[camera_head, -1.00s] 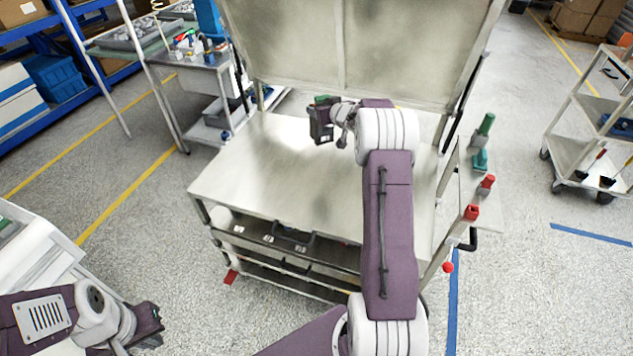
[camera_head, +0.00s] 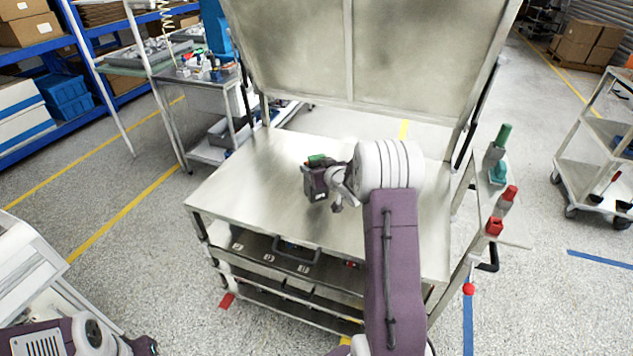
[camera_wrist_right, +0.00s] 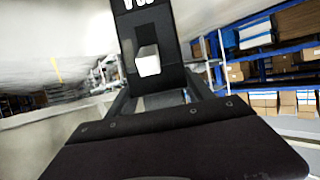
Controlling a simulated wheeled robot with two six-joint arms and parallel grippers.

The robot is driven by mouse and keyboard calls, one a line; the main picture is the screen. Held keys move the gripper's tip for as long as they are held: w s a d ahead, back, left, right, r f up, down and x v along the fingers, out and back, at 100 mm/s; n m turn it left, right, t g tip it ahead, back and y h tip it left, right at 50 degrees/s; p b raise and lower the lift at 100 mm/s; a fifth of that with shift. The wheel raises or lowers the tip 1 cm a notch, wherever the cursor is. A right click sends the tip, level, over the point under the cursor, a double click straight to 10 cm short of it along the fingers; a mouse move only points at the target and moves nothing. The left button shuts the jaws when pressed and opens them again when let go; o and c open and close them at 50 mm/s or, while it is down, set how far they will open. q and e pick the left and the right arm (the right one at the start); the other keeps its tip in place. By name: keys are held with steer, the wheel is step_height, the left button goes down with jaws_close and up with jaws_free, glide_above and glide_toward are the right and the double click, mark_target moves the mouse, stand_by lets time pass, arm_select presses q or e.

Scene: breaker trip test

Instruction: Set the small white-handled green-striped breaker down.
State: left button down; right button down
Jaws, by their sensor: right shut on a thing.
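The small breaker (camera_wrist_right: 148,62) is a dark block with a white handle in the right wrist view, held between the fingers of my right gripper (camera_wrist_right: 162,95). In the head view my right gripper (camera_head: 317,182) hangs over the bare metal table top. I cannot tell whether the breaker touches the table. My left gripper (camera_head: 145,345) is at the bottom left edge, partly cut off, away from the table; its fingers are unclear.
The metal table top (camera_head: 255,165) is clear left of my right arm. A tall upright panel (camera_head: 360,50) rises behind it. Green and red handled items (camera_head: 500,170) stand at the right side. A small bench (camera_head: 205,75) with parts stands behind left, and a cart (camera_head: 600,130) far right.

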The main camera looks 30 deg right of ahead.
step_height(320, 180, down, 4)
steer(key=shift+r+b, duration=0.2)
steer(key=shift+b, duration=0.15)
steer(key=shift+w+f, duration=0.1)
steer(key=shift+f, duration=0.15)
steer(key=shift+c, duration=2)
jaws_free()
steer(key=shift+f, duration=0.1)
